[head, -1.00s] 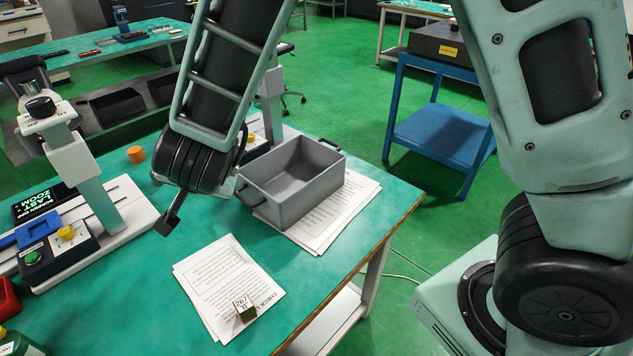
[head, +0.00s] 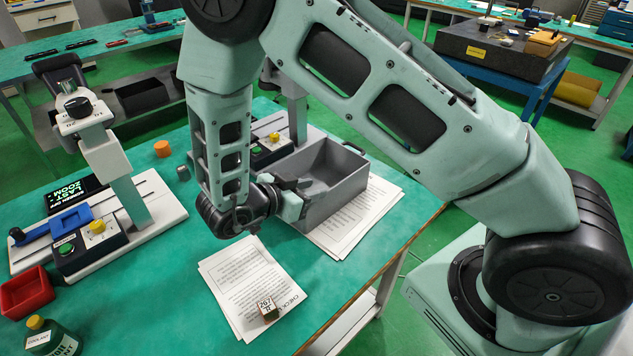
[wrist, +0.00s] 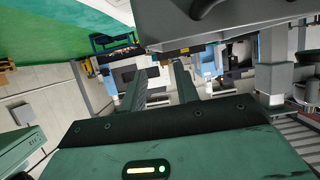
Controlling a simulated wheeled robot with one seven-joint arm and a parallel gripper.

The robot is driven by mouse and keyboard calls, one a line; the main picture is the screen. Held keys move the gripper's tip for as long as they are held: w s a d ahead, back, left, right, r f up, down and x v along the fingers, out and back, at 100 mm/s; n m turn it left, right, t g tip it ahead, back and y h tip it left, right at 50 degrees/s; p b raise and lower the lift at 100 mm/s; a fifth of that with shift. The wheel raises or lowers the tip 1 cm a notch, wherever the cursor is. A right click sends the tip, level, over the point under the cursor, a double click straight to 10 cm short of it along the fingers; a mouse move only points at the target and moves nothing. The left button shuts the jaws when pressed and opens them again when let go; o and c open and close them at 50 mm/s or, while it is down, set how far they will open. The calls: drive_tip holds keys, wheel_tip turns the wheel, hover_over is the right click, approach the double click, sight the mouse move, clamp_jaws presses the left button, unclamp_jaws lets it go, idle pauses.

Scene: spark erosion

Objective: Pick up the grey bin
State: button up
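The grey bin (head: 345,183) is an open, empty-looking box standing upright on white paper sheets on the green table. A dark handle shows at its far right end; its near left end is partly hidden by my gripper. The bin's underside or wall (wrist: 240,22) fills the top there, with a dark handle part. I cannot tell whether the fingers touch the bin.
A printed sheet (head: 240,282) with a small block (head: 267,309) lies in front of the bin. A microscope-like stand (head: 120,190), a red tray (head: 27,291) and a green bottle (head: 48,338) are on the left. An orange cylinder (head: 162,148) stands behind. The table edge is close to the right.

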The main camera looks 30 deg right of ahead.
sight(338, 184)
drive_tip(key=p+x, duration=0.1)
drive_tip(key=x, duration=0.3)
drive_tip(key=p+x, duration=0.1)
drive_tip(key=x, duration=0.3)
drive_tip(key=shift+s+d, duration=0.15)
drive_tip(key=shift+s, duration=0.05)
drive_tip(key=shift+w+d+f, duration=0.1)
drive_tip(key=shift+d+f, duration=0.1)
drive_tip(key=shift+d, duration=0.1)
clamp_jaws()
idle(1.0)
